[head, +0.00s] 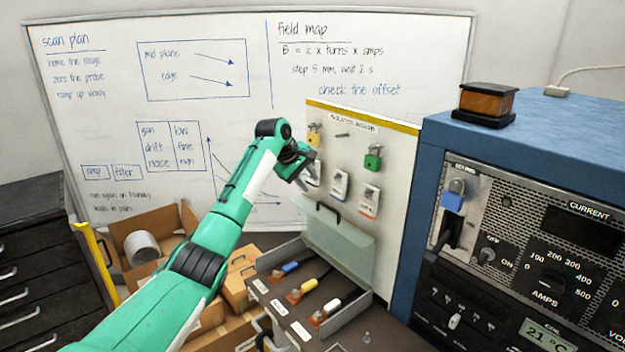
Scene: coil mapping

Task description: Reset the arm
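My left arm is green and reaches in from the lower left. Its dark gripper (303,172) is in front of the left part of a white padlock board (345,182) with a yellow top edge. The fingers are small and seen at an angle, so I cannot tell whether they are open or shut, or whether they touch the board. An orange padlock (314,134) and a green padlock (373,160) hang on the board, with several tags (340,185) below. My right gripper is not in view.
An open case (320,322) below the board holds blue, yellow and white handled items. A blue-cased power supply (545,130) with a blue padlock (453,198) stands at right. Cardboard boxes (160,222) and dark drawers (40,270) are at left. A whiteboard (190,60) is behind.

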